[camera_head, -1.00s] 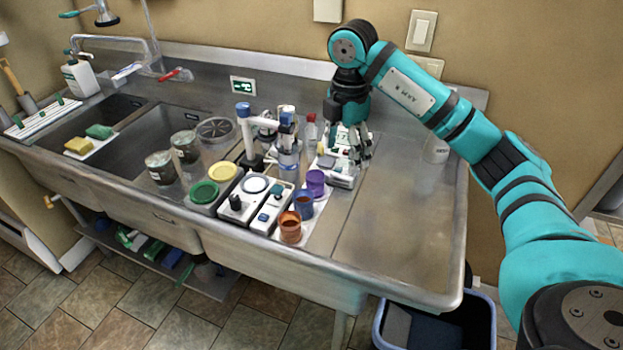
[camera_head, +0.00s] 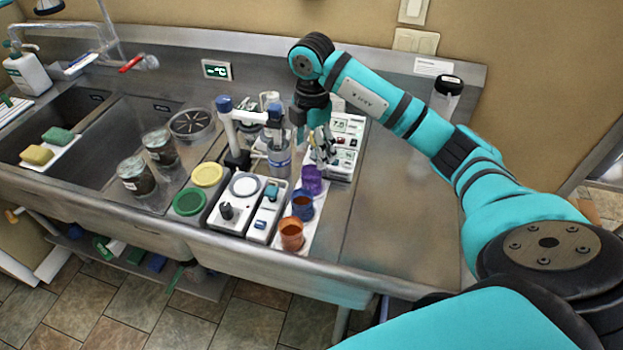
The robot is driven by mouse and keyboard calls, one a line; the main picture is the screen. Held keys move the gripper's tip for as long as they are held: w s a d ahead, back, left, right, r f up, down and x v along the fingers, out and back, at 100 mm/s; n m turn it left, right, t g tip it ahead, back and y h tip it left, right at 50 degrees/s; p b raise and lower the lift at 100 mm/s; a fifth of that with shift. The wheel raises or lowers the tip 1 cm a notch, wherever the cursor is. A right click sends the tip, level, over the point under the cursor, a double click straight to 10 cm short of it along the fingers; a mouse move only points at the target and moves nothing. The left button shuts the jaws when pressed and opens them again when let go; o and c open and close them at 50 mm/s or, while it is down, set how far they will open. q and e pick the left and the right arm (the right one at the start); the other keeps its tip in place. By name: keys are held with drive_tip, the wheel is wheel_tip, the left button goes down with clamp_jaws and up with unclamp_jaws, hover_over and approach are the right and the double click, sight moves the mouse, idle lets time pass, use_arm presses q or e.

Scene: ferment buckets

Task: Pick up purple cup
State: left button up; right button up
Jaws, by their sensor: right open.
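The purple cup (camera_head: 312,180) stands upright on a white strip on the steel counter, at the back of a short row of cups. A blue cup (camera_head: 302,206) and an orange cup (camera_head: 291,234) stand in front of it. My right gripper (camera_head: 322,150) is open and points down just above and behind the purple cup, close to its rim. Whether a fingertip touches the cup I cannot tell. My left gripper is not in view.
A white meter device (camera_head: 346,146) stands right behind the gripper. Two small white devices (camera_head: 236,203) and a bottle (camera_head: 279,160) are left of the cups. Jars (camera_head: 137,176) stand further left by the sink. The counter's right side (camera_head: 400,200) is clear.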

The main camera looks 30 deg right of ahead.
sight(312, 174)
wheel_tip(312, 174, down, 5)
drive_tip(key=shift+r+p, duration=0.1)
drive_tip(key=shift+p, duration=0.65)
wheel_tip(312, 174, down, 4)
drive_tip(key=shift+w+r+p, duration=0.1)
drive_tip(key=shift+r+p, duration=0.05)
drive_tip(key=shift+p, duration=0.7)
drive_tip(key=shift+f, duration=0.35)
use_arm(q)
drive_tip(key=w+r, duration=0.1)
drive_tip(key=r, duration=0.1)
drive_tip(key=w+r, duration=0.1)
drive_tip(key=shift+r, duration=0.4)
use_arm(e)
drive_tip(key=c, duration=1)
